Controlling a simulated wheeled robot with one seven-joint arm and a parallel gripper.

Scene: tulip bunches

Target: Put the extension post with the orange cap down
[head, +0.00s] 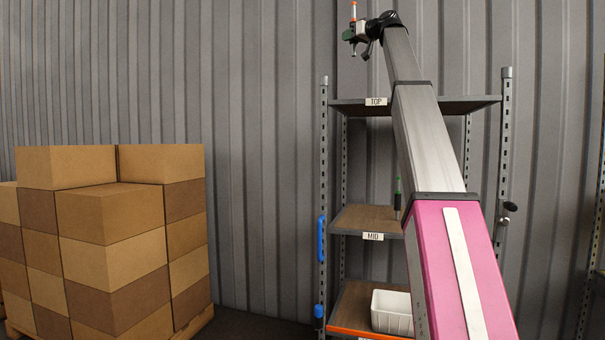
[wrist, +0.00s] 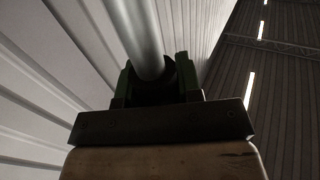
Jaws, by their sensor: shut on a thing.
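My arm extends up across the rack.
The rack has a top shelf (head: 440,104) labelled TOP, a middle shelf (head: 362,219) labelled MID and a lower shelf (head: 350,308). A thin green-topped post (head: 397,197) stands on the middle shelf. A white bin (head: 391,313) is on the lower one. Stacked cartons (head: 110,240) stand left.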

